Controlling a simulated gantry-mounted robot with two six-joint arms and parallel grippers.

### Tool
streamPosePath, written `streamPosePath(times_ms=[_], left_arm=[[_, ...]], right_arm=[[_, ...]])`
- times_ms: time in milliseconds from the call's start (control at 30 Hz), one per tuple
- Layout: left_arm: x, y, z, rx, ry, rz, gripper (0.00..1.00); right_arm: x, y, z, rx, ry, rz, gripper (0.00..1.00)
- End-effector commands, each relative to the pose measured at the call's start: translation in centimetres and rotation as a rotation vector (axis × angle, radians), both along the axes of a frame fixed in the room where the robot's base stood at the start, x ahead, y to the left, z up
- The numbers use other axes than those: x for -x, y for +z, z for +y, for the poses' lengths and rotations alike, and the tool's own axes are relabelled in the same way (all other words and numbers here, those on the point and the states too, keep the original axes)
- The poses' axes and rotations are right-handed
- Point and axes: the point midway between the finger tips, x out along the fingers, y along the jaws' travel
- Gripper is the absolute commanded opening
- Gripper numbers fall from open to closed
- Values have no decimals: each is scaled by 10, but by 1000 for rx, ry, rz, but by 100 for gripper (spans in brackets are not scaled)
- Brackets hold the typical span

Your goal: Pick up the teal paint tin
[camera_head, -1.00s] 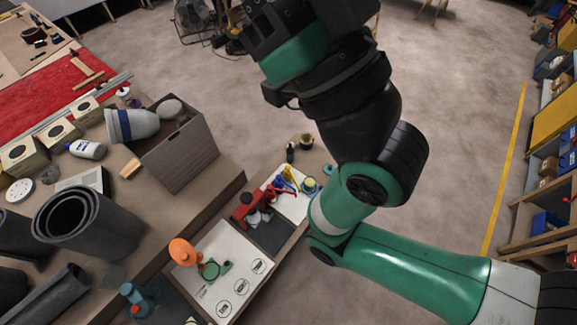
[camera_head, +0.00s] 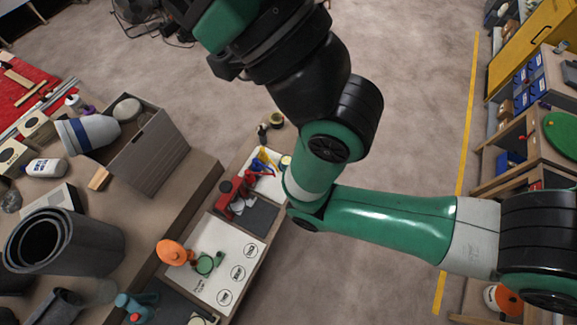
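I cannot make out a teal paint tin for certain. A small round tin with a pale top (camera_head: 285,162) stands at the far end of the low bench, partly hidden behind my green and black arm; its side colour is too small to tell. A teal bottle-like tool (camera_head: 136,305) lies at the near end of that bench. The arm comes in from the right and bends up past the top edge, so its gripper is out of the picture. My other gripper does not show either.
A grey box (camera_head: 150,160) and dark pipes (camera_head: 75,245) crowd the left workbench. Shelves (camera_head: 520,150) line the right; the floor (camera_head: 420,90) between is clear.

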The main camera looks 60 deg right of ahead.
Motion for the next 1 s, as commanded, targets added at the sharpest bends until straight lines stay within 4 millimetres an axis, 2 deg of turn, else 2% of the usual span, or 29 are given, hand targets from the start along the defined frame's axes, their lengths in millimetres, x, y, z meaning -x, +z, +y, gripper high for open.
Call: streamPosePath(times_ms=[367, 467, 667, 1000], left_arm=[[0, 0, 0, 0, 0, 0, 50], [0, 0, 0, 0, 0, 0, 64], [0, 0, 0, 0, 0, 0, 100], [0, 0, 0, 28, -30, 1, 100]], right_arm=[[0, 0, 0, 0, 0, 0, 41], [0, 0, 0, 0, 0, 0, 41], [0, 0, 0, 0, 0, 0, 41], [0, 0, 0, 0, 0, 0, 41]])
